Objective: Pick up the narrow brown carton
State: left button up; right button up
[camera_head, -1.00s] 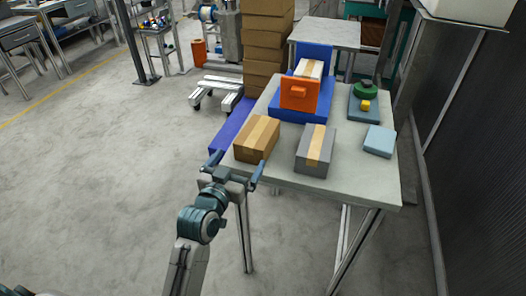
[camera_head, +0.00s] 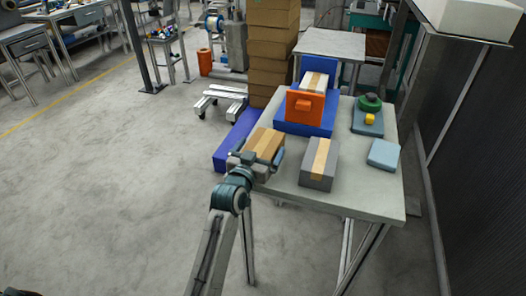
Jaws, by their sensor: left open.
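The narrow brown carton (camera_head: 265,141) lies on the near left corner of the grey table (camera_head: 345,199), with a paler tape strip along its top. My left gripper (camera_head: 258,158) is open at the carton's near end. One finger shows to the left of that end and the other to its right. The gripper hides the near lower part of the carton, and I cannot tell whether the fingers touch it. My right gripper is not in view.
A grey taped box (camera_head: 318,165) stands close to the right of the carton. A light blue box (camera_head: 384,154) lies at the right. The table's front strip is clear.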

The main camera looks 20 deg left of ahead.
pick_arm(q)
jog(key=shift+r, duration=0.1)
jog(key=c, duration=1.1)
jog(key=shift+c, duration=0.2)
